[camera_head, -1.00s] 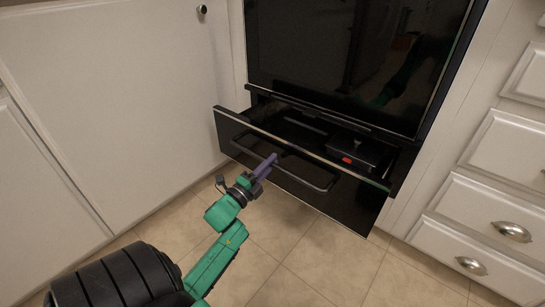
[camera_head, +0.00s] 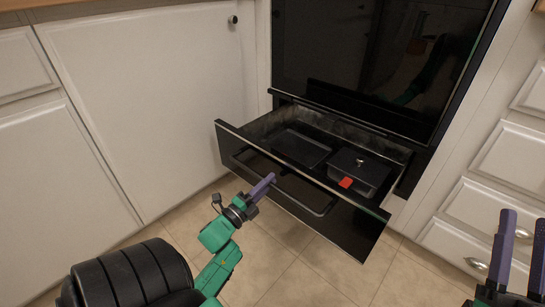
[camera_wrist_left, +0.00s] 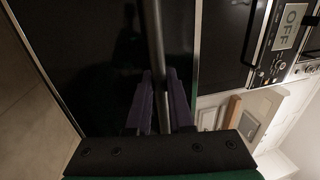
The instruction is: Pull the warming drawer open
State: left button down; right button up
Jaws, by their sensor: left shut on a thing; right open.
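The black warming drawer (camera_head: 352,215) is pulled well out from under the dark oven in the head view. A bar handle (camera_head: 318,210) runs across its front. My left gripper (camera_head: 267,182), with purple fingers, is shut on this handle near its left part. In the left wrist view the handle bar (camera_wrist_left: 157,50) passes between the fingers of my left gripper (camera_wrist_left: 159,90). My right gripper (camera_head: 518,245) is open and empty at the right edge of the head view, in front of the white drawers.
Inside the drawer lie a dark flat tray (camera_head: 300,147) and a dark lidded box (camera_head: 358,172) with a red tag (camera_head: 346,182). The oven door (camera_head: 365,60) is above. White cabinets stand on both sides. Tiled floor (camera_head: 285,265) in front is clear.

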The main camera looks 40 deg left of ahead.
pick_arm(q)
jog(key=s, duration=0.3)
jog(key=shift+p, duration=0.4)
pick_arm(e)
notch_tip(320, 180, down, 11)
jog(key=a+m+g+h, duration=0.1)
jog(key=g, duration=0.2)
jog(key=shift+a+f+g+h, duration=0.2)
jog(key=shift+g+h, duration=0.1)
jog(key=shift+g, duration=0.1)
pick_arm(q)
jog(key=c, duration=0.8)
grip_release()
pick_arm(e)
jog(key=shift+s, duration=0.1)
pick_arm(q)
jog(key=s+f+p, duration=0.3)
jog(key=s, duration=1.1)
jog(key=shift+d, duration=0.15)
pick_arm(e)
jog(key=s+f+g, duration=0.4)
jog(key=s+f, duration=0.2)
jog(key=f, duration=0.5)
jog(key=s+a+f+m+g+h, duration=0.1)
jog(key=s+f+g, duration=0.3)
jog(key=f, duration=0.7)
jog(key=shift+s+a+f, duration=0.25)
jog(key=shift+s+a, duration=0.05)
jog(key=shift+s, duration=0.95)
